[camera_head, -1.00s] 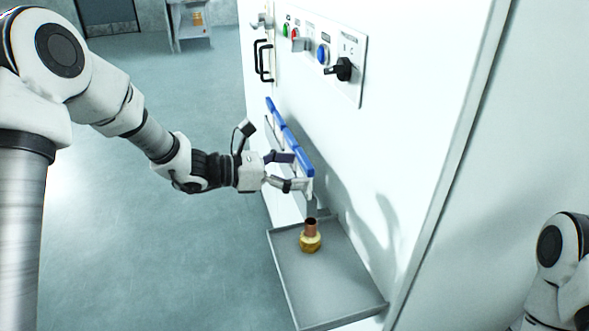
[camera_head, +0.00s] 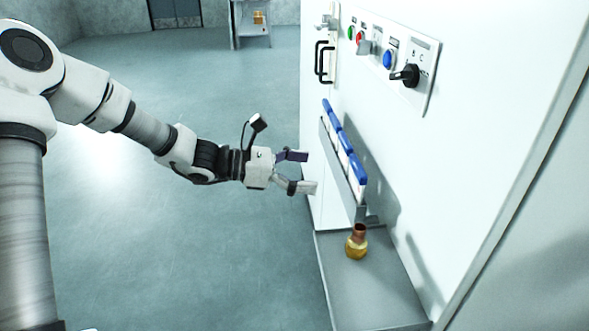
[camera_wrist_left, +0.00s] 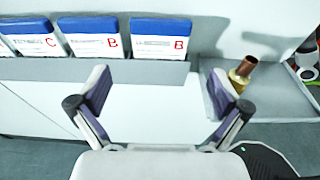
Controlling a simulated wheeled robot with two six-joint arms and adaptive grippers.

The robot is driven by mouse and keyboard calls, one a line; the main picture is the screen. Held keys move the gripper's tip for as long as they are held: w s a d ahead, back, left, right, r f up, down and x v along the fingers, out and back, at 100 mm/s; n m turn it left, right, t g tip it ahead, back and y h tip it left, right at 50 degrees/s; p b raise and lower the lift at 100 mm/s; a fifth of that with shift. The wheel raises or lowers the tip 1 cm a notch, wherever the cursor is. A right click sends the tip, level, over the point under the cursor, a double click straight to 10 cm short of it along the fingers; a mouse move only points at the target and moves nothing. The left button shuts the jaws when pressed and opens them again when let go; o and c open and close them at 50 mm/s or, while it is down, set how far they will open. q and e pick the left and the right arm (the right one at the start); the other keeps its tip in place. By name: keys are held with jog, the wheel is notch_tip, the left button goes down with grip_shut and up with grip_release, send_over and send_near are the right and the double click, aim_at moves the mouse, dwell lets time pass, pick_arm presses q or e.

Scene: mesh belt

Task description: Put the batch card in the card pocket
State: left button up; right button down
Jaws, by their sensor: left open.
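Several white cards with blue tops stand in a row in a grey holder (camera_head: 340,165) on the white cabinet front. In the left wrist view a card marked C (camera_wrist_left: 33,42) and two cards marked B, one in the middle (camera_wrist_left: 92,42) and one at the right end (camera_wrist_left: 160,42), stand upright behind the holder's grey front strip (camera_wrist_left: 150,72). Their lower parts are hidden. I cannot tell which is the batch card. My left gripper (camera_head: 308,171) is open and empty, a little apart from the holder's near end. My right gripper is not in view.
A grey tray (camera_head: 375,300) below the holder carries a copper and brass fitting (camera_head: 357,243). Above are buttons, a black rotary switch (camera_head: 405,75) and a black handle (camera_head: 324,62). The floor left of the cabinet is clear.

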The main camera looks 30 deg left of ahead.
pick_arm(q)
jog(key=v, duration=0.3)
jog(key=shift+s+a, duration=0.15)
dwell(0.4)
jog(key=s+d+f+g+y+p, duration=0.1)
jog(key=s+d+f+g, duration=0.15)
jog(key=f, duration=0.45)
jog(key=s+d+f+m+g+y, duration=0.1)
jog(key=s+d+f+g, duration=0.1)
jog(key=s+f, duration=0.35)
jog(key=s+d+f+g+y+p, duration=0.1)
jog(key=s+d+f+g, duration=0.15)
jog(key=f, duration=0.55)
jog(key=s+a+f+m+g+y, duration=0.25)
jog(key=s+f+m, duration=0.25)
jog(key=s, duration=0.3)
jog(key=s+a+f+m+g+y+p, duration=0.1)
jog(key=s+f+m+g+y, duration=0.1)
jog(key=s+f+m+y, duration=0.5)
jog(key=s+a+f+m+g+y, duration=0.1)
jog(key=s+a+f+m+g, duration=0.2)
jog(key=s, duration=0.7)
jog(key=w+d+f+m+t, duration=0.1)
jog(key=w+f+m+t, duration=0.1)
jog(key=w+m+t, duration=0.3)
jog(key=w+m, duration=0.2)
jog(key=m, duration=0.1)
jog(key=shift+d+t, duration=0.35)
jog(key=shift+d, duration=0.05)
